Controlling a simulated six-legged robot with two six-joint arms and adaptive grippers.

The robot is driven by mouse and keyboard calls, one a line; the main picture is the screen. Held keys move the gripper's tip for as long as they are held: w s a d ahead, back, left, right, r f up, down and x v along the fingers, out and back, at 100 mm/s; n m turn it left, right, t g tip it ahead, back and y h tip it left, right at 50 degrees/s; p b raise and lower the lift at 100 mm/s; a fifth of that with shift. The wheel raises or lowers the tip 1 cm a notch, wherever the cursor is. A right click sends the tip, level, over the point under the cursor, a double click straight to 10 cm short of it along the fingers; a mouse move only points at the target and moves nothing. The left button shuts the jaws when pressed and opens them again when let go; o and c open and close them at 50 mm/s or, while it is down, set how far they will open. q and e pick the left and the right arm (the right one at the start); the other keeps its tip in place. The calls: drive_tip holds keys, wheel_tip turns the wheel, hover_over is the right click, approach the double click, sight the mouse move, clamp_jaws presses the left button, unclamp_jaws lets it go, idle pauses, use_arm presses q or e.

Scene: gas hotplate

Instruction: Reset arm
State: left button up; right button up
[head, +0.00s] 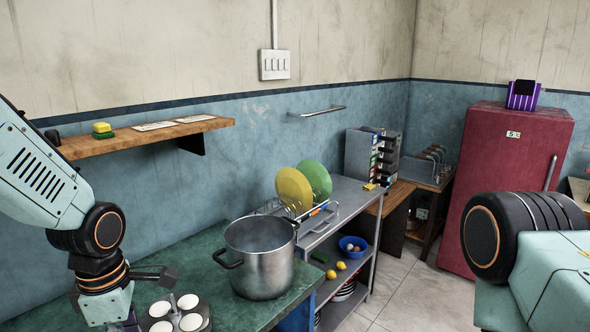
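My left arm (95,232) comes in from the left and bends down over the green counter (215,222). A dark part of my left gripper (154,274) sticks out to the right, left of the steel pot. The rest of the gripper is cut off by the bottom edge, so its opening does not show. My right arm (520,235) is folded at the lower right, with a round black joint showing. My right gripper is out of view.
A large open steel pot (265,272) stands on the counter. A dark round holder with several white eggs (176,314) is close to my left gripper. A metal rack (345,195) bears yellow and green plates. A red fridge (500,165) stands right; floor (415,292) is clear.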

use_arm(q)
drive_tip(key=s+d+f+m+b, duration=0.25)
drive_tip(key=f+m, duration=0.25)
drive_tip(key=f, duration=0.7)
drive_tip(key=s+d+f+m+b, duration=0.1)
drive_tip(key=s+f+m+b, duration=0.5)
drive_tip(key=s+f+m, duration=1)
drive_tip(key=s+f, duration=0.5)
drive_tip(key=shift+d, duration=0.2)
